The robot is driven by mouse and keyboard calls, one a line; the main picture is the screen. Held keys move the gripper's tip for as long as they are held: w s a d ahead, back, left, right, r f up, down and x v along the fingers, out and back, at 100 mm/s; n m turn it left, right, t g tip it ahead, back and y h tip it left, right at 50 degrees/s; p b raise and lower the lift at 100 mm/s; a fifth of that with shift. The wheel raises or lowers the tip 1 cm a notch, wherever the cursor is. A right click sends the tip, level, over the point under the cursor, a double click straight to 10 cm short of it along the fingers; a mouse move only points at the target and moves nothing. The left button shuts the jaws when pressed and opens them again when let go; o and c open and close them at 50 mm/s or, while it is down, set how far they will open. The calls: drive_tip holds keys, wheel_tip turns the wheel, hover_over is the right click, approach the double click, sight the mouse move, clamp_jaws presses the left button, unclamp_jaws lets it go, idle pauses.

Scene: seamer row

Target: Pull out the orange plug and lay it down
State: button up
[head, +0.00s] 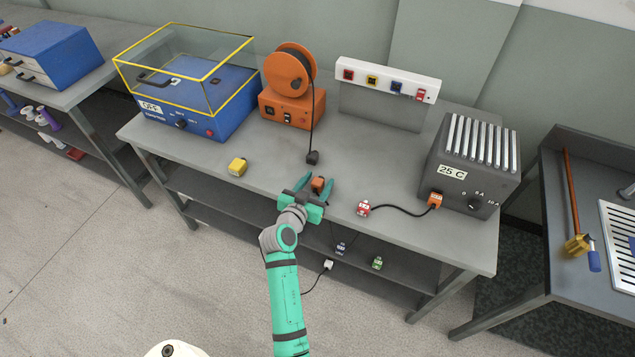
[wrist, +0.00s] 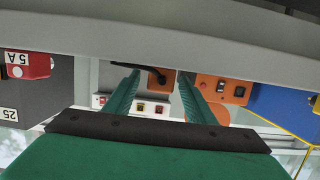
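An orange plug (head: 436,200) sits in the front of the grey 25 C box (head: 452,172). A black cable runs from it to a red piece (head: 363,208) on the table. My gripper (head: 314,183) is well to the left of that plug, at the table's front edge, with its fingers apart. A small orange-brown piece (head: 318,184) shows between the fingers in the head view. In the wrist view an orange patch (wrist: 161,82) shows between the spread fingers (wrist: 155,85), with gaps beside it. I cannot tell whether it is another plug.
A yellow plug (head: 237,166) lies further left. A socket strip (head: 388,80) stands at the back. Blue (head: 341,248) and green (head: 377,263) plugs are below table level. Table right of my gripper is partly free.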

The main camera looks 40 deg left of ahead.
drive_tip(key=shift+s+d, duration=0.1)
drive_tip(key=v, duration=1)
drive_tip(key=shift+s+r, duration=0.15)
drive_tip(key=shift+s, duration=0.15)
drive_tip(key=shift+w, duration=0.1)
